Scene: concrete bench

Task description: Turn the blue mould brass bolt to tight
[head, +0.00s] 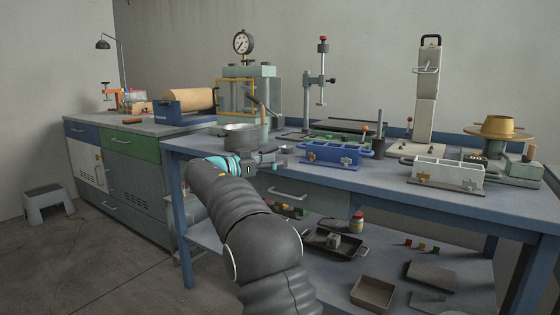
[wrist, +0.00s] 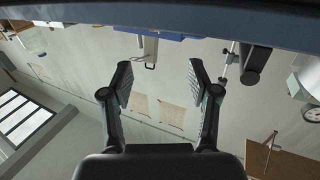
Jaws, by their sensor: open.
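The blue mould (head: 330,155) sits near the front edge of the bench, in the middle of the head view.
A grey mould (head: 447,172) with brass fittings stands to the right on the bench (head: 390,188). A metal pan (head: 241,139) is behind my gripper. A drill-like stand (head: 321,80) and a press with a gauge (head: 243,43) stand farther back. A lower shelf holds trays.

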